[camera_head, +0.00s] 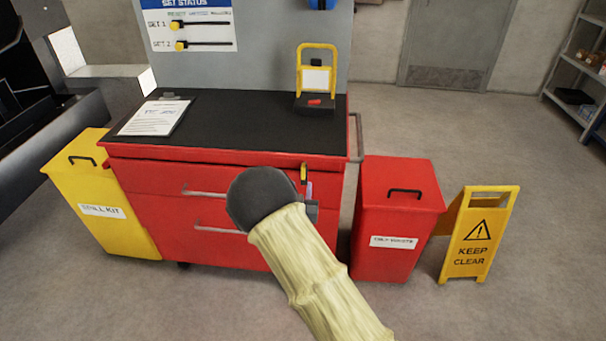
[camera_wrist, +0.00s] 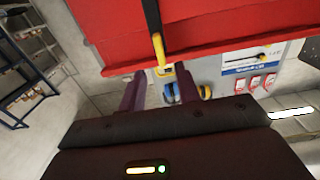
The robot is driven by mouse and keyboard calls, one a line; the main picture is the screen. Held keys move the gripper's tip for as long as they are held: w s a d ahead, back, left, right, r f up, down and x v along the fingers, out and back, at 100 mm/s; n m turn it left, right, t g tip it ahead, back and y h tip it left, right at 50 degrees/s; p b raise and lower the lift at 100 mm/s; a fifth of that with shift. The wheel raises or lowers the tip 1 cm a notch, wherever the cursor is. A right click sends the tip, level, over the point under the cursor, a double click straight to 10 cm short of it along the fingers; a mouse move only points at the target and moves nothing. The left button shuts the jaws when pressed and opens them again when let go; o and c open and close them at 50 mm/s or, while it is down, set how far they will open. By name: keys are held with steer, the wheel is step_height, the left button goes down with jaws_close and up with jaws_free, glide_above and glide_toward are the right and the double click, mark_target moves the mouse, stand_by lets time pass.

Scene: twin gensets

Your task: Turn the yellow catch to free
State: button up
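A small yellow catch (camera_head: 304,174) with a dark top shows at the red cabinet's front, just beyond my wrist. In the wrist view a yellow tip on a black bar, which looks like this catch (camera_wrist: 158,48), lies against the red cabinet front (camera_wrist: 110,30). My gripper (camera_wrist: 160,78) is open, with two dark purple fingers apart. The yellow tip is ahead of the gap between them, and I see no contact. In the head view my round dark wrist hides most of the gripper. The catch's free position cannot be read.
The red cabinet (camera_head: 140,180) has drawer handles and a black top with a paper and a yellow-framed stand (camera_head: 317,60). A yellow spill kit bin (camera_head: 100,215) stands left. A red bin (camera_head: 400,215) and a yellow keep-clear sign (camera_head: 475,240) stand right. The front floor is open.

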mark_target(303, 173)
steer(key=w, duration=0.7)
steer(key=shift+d, duration=0.1)
jaws_close()
